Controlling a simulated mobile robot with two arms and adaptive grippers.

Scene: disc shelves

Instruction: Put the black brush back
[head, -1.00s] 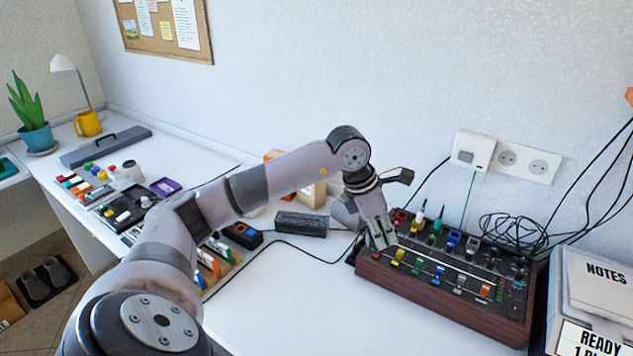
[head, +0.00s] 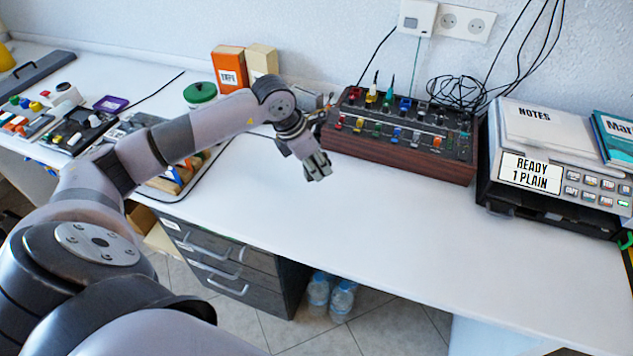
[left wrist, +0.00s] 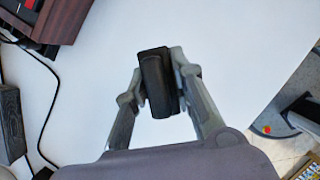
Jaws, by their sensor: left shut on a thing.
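My left gripper (head: 318,168) is over the bare white desk, just in front of the left part of the wood-sided console. In the left wrist view its two fingertips (left wrist: 160,84) are shut on a small black block, which I take for the black brush (left wrist: 153,85). The brush has a rounded front face and white desk shows around it. In the head view the fingers mostly hide it. My right gripper is in neither view.
The console (head: 400,158) holds several coloured knobs and upright tools. To its right stands a machine with a lit sign (head: 530,172). A dark block (left wrist: 10,122) and a cable lie at the left in the wrist view. The desk front (head: 400,225) is clear.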

